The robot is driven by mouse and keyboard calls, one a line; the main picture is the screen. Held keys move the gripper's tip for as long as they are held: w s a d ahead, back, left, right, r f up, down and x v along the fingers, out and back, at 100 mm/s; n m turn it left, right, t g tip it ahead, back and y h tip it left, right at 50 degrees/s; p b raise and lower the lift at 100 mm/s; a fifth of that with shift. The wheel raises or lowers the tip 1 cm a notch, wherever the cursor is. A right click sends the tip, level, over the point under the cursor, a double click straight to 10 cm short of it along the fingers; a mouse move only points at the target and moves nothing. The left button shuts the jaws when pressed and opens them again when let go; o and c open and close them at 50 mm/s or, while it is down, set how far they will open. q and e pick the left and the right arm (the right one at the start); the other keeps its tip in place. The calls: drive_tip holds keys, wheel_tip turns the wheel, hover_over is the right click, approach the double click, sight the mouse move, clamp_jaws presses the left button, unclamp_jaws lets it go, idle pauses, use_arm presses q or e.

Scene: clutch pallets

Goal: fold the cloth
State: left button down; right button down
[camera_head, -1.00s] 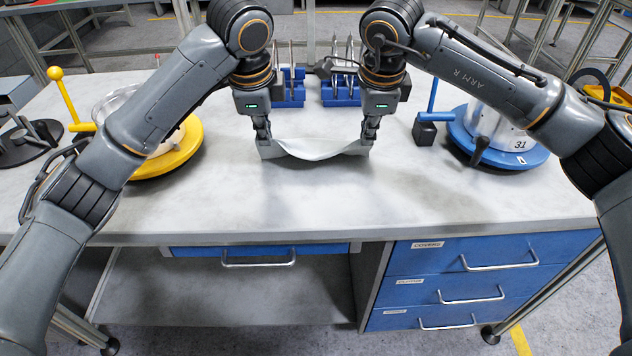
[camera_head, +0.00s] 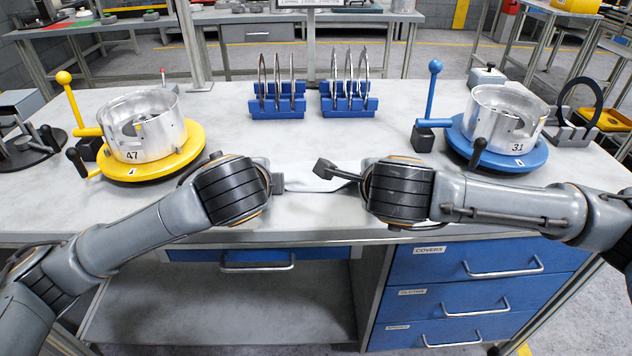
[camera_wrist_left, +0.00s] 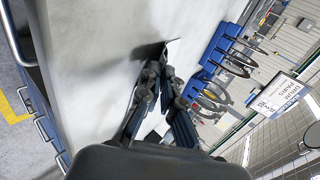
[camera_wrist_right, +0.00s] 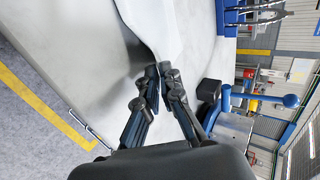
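The white cloth (camera_head: 312,181) spans the gap between my two grippers, near the front edge of the bench, partly hidden behind my wrists. Its pale sheet also shows in the right wrist view (camera_wrist_right: 152,25), running to the fingertips. My left gripper (camera_wrist_left: 162,72) is shut on one end of the cloth. My right gripper (camera_wrist_right: 163,72) is shut on the other end. In the head view both forearms lie low and the hands face each other. In the left wrist view the cloth's edge blends with the pale bench top, above a dark shadow.
On the bench (camera_head: 300,142), a yellow turntable (camera_head: 190,150) with a metal housing stands left and a blue one (camera_head: 535,157) stands right. Two blue racks (camera_head: 277,107) (camera_head: 349,106) with discs stand at the back. The middle of the bench is clear.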

use_arm(q)
drive_tip(key=shift+s+f, duration=0.15)
use_arm(e)
drive_tip(key=shift+s+f, duration=0.15)
use_arm(q)
drive_tip(key=c, duration=2)
unclamp_jaws()
drive_tip(key=shift+c, duration=0.2)
use_arm(e)
drive_tip(key=c, duration=2)
unclamp_jaws()
drive_tip(key=shift+c, duration=0.2)
use_arm(q)
drive_tip(key=o, duration=0.8)
use_arm(e)
drive_tip(key=o, duration=0.8)
